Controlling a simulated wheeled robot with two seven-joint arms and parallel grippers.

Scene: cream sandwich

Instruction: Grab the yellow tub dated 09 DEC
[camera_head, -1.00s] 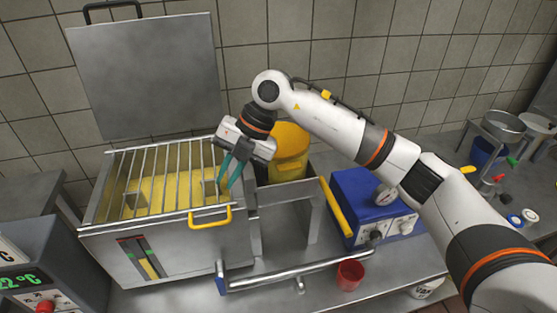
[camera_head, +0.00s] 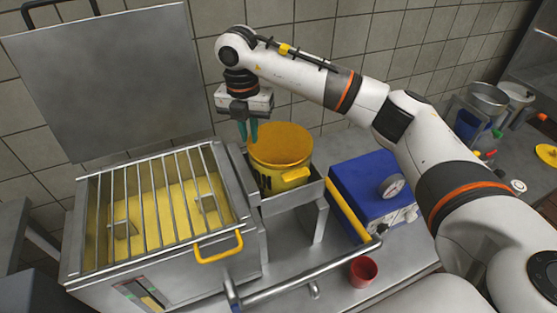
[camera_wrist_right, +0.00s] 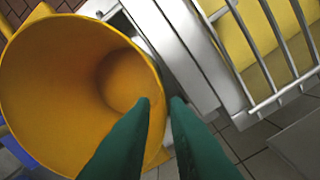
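A yellow tub (camera_head: 290,147) stands upright in a metal holder beside the grated vat. It has a side handle and dark marks low on its wall, too small to read as a date. My right gripper (camera_head: 247,138) points down at the tub's left rim, with its two green fingers a little apart and nothing seen between them. In the right wrist view, the empty inside of the tub (camera_wrist_right: 60,90) shows, and the fingertips (camera_wrist_right: 162,99) lie on either side of its rim in the picture. Whether they touch the rim I cannot tell. My left gripper is not in view.
A steel vat with a barred grate (camera_head: 150,215) and raised lid (camera_head: 110,80) stands left of the tub. A blue box with a gauge (camera_head: 365,185) is at right. A red cup (camera_head: 362,270) stands near a metal rail (camera_head: 310,275).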

